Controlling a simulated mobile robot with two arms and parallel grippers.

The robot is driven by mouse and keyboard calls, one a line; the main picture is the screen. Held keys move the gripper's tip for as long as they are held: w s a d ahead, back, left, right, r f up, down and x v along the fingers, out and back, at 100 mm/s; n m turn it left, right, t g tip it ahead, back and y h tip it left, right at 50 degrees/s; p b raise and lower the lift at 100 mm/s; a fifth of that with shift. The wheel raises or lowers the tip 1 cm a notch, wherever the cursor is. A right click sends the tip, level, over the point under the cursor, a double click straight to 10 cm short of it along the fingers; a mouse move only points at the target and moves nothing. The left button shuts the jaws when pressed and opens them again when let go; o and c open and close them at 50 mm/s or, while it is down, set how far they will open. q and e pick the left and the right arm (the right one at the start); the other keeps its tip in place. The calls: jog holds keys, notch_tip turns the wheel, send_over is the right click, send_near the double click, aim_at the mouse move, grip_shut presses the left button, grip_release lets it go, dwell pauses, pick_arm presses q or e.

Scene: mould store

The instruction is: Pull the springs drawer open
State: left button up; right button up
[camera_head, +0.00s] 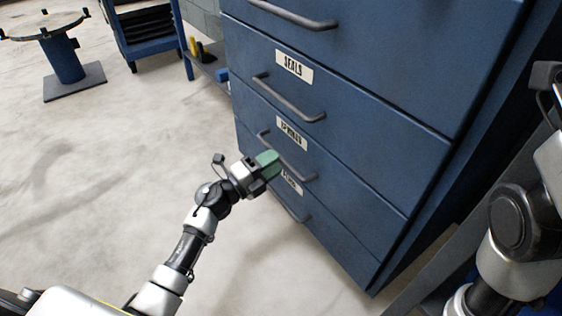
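The springs drawer (345,178) is in a blue cabinet, below the seals drawer. Its white label (291,133) is seen at a slant. Its front looks flush with the drawers around it. Its grey bar handle (301,172) runs slanting below the label. My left gripper (268,163), with green fingers, is at the handle and covers its middle part. I cannot tell whether the fingers are around the bar or only in front of it, nor whether they are open or shut. My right arm shows at the right edge; its gripper is out of view.
The seals drawer (340,98) is above and another drawer (325,222), its label partly hidden, is below; both look shut. Pale floor (110,160) is clear to the left. A round-topped blue stand (66,62) and a blue cart (145,45) stand farther back.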

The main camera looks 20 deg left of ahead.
pick_arm(q)
jog(key=shift+b+x, duration=0.3)
jog(key=shift+x, duration=1.15)
jog(key=shift+c, duration=0.5)
grip_shut()
